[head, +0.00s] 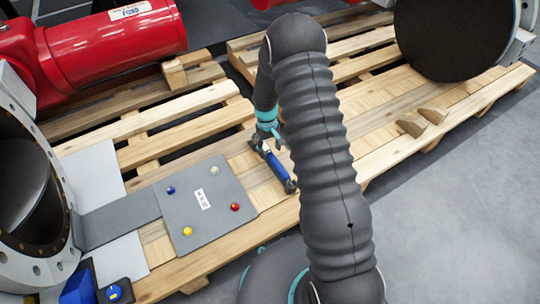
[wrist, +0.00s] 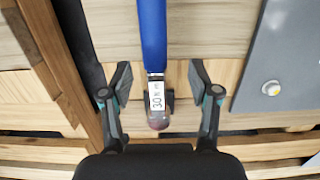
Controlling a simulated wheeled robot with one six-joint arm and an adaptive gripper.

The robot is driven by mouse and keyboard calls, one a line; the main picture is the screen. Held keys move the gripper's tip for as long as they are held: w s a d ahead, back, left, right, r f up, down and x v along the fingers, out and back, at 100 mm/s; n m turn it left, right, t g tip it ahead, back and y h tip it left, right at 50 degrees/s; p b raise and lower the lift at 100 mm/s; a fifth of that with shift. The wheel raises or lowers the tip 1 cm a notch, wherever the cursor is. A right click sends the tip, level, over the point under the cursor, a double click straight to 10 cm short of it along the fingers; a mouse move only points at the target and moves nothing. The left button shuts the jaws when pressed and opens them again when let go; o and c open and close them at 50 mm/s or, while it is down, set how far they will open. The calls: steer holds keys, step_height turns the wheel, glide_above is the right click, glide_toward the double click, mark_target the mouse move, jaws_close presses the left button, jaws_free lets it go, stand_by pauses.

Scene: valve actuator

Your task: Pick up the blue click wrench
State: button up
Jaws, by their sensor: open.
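The blue click wrench (head: 279,170) lies on the wooden pallet, right of the grey plate in the head view. In the wrist view, its blue shaft (wrist: 153,35) runs down from the top edge to a labelled silver section and a dark rounded end. My gripper (wrist: 159,77) is open, with one finger on each side of the wrench and a gap on both sides. In the head view, my gripper (head: 270,136) is over the wrench's far part and partly hides it. Whether the fingers touch the pallet cannot be told.
The grey plate (head: 215,225) with several coloured knobs lies left of the wrench. A red cylinder (head: 115,45) is at the upper left, and a large dark round flange (head: 445,38) at the upper right.

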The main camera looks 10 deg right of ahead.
mark_target(272, 155)
steer(key=shift+s+d+f, duration=0.1)
steer(key=shift+d+f, duration=0.05)
steer(key=shift+f, duration=0.8)
steer(key=shift+s+d+f, duration=0.15)
steer(key=shift+f, duration=0.75)
steer(key=shift+s+d+f, duration=0.1)
steer(key=shift+d+f, duration=0.05)
steer(key=shift+f, duration=0.8)
steer(key=shift+c, duration=0.2)
jaws_close()
